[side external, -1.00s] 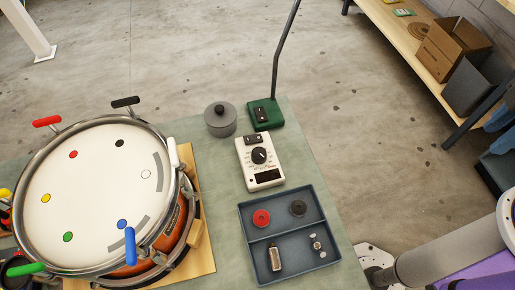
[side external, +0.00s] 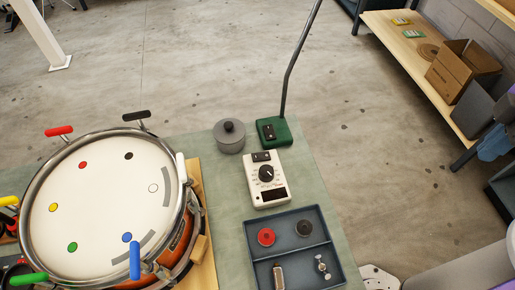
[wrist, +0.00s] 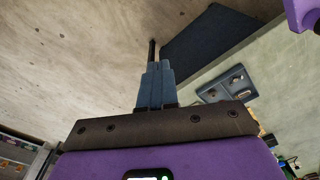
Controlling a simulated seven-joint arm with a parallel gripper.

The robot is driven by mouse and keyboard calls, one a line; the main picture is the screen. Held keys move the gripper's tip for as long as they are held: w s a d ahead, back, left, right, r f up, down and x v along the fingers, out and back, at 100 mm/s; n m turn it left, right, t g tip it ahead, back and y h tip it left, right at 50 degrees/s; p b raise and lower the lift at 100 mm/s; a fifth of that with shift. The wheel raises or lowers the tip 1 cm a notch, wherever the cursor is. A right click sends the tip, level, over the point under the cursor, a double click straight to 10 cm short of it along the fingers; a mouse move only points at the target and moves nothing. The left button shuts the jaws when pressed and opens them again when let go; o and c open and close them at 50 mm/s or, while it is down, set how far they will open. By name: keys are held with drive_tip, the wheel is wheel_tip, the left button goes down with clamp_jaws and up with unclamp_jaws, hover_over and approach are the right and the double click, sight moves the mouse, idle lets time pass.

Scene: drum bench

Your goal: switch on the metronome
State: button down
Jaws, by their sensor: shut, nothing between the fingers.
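The metronome (side external: 254,184) is a white box standing upright-facing on the green bench, with a black dial (side external: 266,174), a dark display below it and a small dark rocker switch (side external: 262,156) at its far end. Which way the rocker is tipped is too small to tell. My gripper (wrist: 155,68) shows in the wrist view, its fingers together with nothing between them, over the floor and away from the bench top. It is outside the side view, where only a pale arm link of mine shows at lower right. I cannot make out the metronome in the wrist view.
A blue-grey tray (side external: 291,252) with red and black discs and metal parts lies just in front of the metronome. Behind stand a grey lidded pot (side external: 229,140) and a green lamp base (side external: 274,131) with its own switch. A large drum (side external: 105,205) fills the left.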

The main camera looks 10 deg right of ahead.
drive_tip(key=w+a+m, duration=0.3)
drive_tip(key=w+a, duration=0.3)
drive_tip(key=a, duration=0.3)
drive_tip(key=w+a+m, duration=0.3)
drive_tip(key=w+a, duration=0.3)
drive_tip(key=a, duration=0.4)
drive_tip(key=m+y, duration=0.1)
drive_tip(key=m, duration=0.4)
hover_over(255, 157)
drive_tip(key=d, duration=0.2)
wheel_tip(255, 157, down, 3)
drive_tip(key=shift+r, duration=0.1)
drive_tip(key=f, duration=0.4)
drive_tip(key=a+f, duration=0.1)
drive_tip(key=f, duration=0.9)
drive_tip(key=shift+a, duration=0.35)
drive_tip(key=shift+a+f, duration=0.1)
drive_tip(key=shift+f, duration=0.15)
drive_tip(key=shift+r, duration=0.1)
drive_tip(key=shift+d+r, duration=0.25)
drive_tip(key=shift+d, duration=0.55)
